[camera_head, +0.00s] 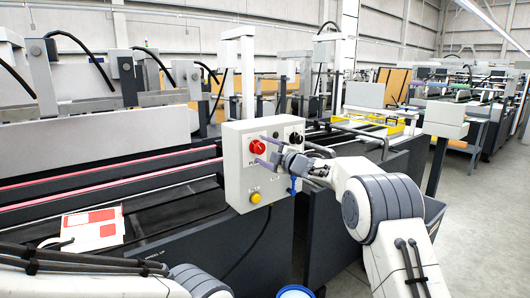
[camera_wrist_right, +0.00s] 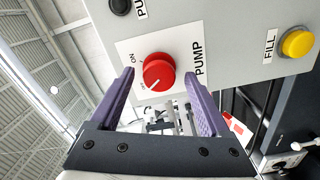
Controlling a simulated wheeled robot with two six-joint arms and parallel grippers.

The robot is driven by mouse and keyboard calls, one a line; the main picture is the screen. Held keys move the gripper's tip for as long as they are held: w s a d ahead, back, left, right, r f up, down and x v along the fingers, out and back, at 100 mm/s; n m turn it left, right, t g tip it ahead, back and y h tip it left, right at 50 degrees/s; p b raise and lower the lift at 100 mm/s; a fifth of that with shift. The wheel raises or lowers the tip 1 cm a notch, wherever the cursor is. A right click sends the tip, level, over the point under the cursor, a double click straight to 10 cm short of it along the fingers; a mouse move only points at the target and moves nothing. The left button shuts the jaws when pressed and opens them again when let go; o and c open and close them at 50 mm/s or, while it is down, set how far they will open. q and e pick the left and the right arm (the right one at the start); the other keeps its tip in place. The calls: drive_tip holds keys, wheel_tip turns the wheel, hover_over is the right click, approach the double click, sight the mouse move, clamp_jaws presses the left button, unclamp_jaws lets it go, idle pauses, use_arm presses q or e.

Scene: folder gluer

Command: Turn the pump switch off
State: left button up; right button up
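The pump switch is a red round knob (camera_head: 257,146) on the front of a light grey control box (camera_head: 235,180). In the wrist view the knob (camera_wrist_right: 158,70) sits beside the label PUMP. Its white mark points to the lower left, toward a small label I cannot read clearly; ON is printed above that label. My right gripper (camera_head: 266,149) is open in front of the box. In the wrist view its two purple fingers (camera_wrist_right: 160,82) are on either side of the knob's lower part, with gaps; I cannot tell the depth. My left gripper is not in view.
A black knob (camera_head: 296,138) and a yellow FILL button (camera_head: 255,197) are on the same box; the button also shows in the wrist view (camera_wrist_right: 297,43). A red and white carton (camera_head: 92,229) lies on the machine at left. Grey floor is open at right.

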drive_tip(key=b+v, duration=0.3)
drive_tip(key=v, duration=0.7)
drive_tip(key=shift+s+d, duration=0.15)
drive_tip(key=shift+s, duration=0.05)
